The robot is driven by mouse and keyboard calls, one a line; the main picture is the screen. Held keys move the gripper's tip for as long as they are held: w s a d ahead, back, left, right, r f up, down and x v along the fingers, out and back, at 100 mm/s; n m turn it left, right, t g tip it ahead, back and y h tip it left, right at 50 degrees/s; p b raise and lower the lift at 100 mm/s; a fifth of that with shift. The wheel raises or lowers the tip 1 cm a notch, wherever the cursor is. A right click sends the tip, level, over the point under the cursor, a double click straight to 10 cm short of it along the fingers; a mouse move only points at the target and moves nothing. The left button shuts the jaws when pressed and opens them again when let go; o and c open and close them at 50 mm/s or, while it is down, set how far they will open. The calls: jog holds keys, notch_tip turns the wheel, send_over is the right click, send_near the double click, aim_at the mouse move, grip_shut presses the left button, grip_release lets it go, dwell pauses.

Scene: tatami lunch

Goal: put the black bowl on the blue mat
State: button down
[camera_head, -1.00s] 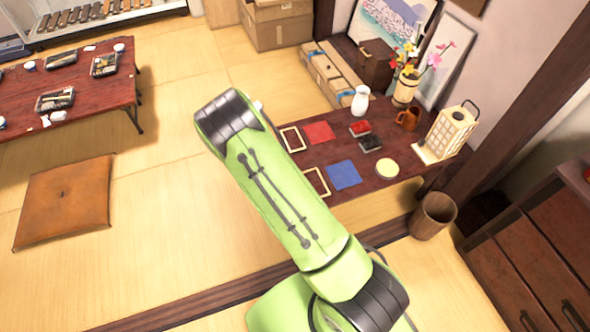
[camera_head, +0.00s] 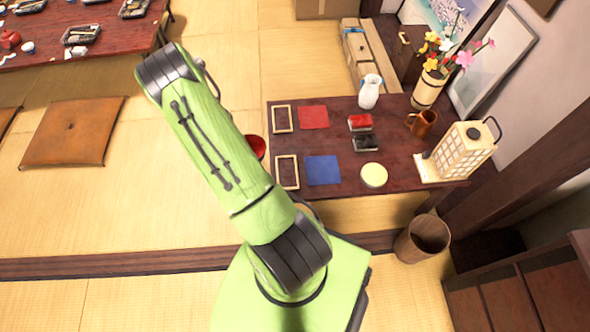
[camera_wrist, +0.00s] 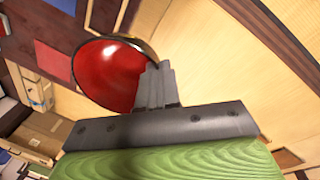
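The bowl (camera_wrist: 108,72) has a glossy red inside and a dark rim; its outside is mostly hidden. In the wrist view my gripper (camera_wrist: 156,84) is shut on its rim, and the bowl is tilted. In the head view a red part of the bowl (camera_head: 257,146) shows beside my green arm, left of the low table; my arm hides the gripper there. The blue mat (camera_head: 322,170) lies flat and bare on the near left part of the low dark table (camera_head: 400,150), to the right of the bowl.
A red mat (camera_head: 313,117), two small frames (camera_head: 283,119), a red box (camera_head: 359,122), a black box (camera_head: 365,143) and a pale round disc (camera_head: 374,175) lie on the table. A white jug (camera_head: 369,92), brown mug (camera_head: 422,124) and lantern (camera_head: 464,151) stand farther right.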

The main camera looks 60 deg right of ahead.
jog(key=s+d+f+m+b, duration=0.2)
jog(key=s+d+f+b, duration=0.15)
jog(key=s+d, duration=0.5)
jog(key=m+y+b, duration=0.1)
jog(key=m+b, duration=0.4)
jog(key=m, duration=0.1)
send_over(309, 172)
jog(key=shift+g, duration=0.4)
notch_tip(309, 172, down, 12)
jog(key=shift+d+f, duration=0.1)
jog(key=shift+f, duration=0.1)
jog(key=c, duration=1.4)
grip_release()
jog(key=shift+o, duration=0.2)
notch_tip(309, 172, up, 12)
jog(key=w+p, duration=0.1)
jog(key=p, duration=0.2)
jog(key=shift+a, duration=0.4)
jog(key=shift+w+r, duration=0.15)
jog(key=shift+w, duration=0.05)
